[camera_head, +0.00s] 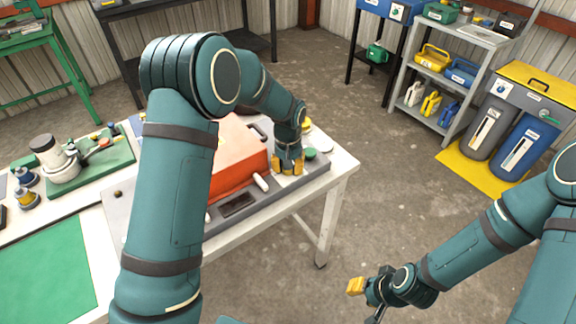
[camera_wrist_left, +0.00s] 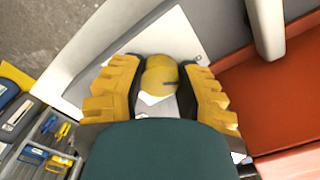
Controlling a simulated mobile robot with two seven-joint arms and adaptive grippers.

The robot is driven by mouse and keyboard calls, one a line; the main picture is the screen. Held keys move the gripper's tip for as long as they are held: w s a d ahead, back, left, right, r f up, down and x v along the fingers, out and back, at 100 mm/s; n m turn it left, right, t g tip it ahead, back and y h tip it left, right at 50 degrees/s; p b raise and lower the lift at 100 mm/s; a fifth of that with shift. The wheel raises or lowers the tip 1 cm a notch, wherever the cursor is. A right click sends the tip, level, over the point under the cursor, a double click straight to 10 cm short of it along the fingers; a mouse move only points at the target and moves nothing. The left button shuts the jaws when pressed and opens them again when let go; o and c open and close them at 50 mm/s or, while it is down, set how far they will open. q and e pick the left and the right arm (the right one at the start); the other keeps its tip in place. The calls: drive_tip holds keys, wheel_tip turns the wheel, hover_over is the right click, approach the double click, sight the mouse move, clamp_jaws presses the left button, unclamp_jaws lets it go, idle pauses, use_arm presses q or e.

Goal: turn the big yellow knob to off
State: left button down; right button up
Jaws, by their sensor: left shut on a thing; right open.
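The big yellow knob (camera_wrist_left: 160,76) is round with a dark slot-like mark pointing right in the left wrist view. It sits on a pale plate on the grey panel. My left gripper (camera_head: 287,167) reaches down to the panel's right end. Its yellow fingers stand on both sides of the knob, shut on it. In the head view the fingers largely hide the knob, and any lettering around it is not readable. My right gripper (camera_head: 366,291) is open and empty over the floor, well right of the table.
The grey panel (camera_head: 316,166) lies on a white table (camera_head: 340,164). A red-orange housing (camera_head: 240,150) with white handles stands just left of my left gripper. A green button (camera_head: 310,153) is close on its right. A shelf (camera_head: 440,80) stands at the back right.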

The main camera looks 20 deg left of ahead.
use_arm(q)
drive_tip(key=shift+s+f+n, duration=0.1)
drive_tip(key=shift+s+n, duration=0.05)
drive_tip(key=shift+n, duration=0.95)
drive_tip(key=c, duration=0.6)
unclamp_jaws()
drive_tip(key=shift+o, duration=0.2)
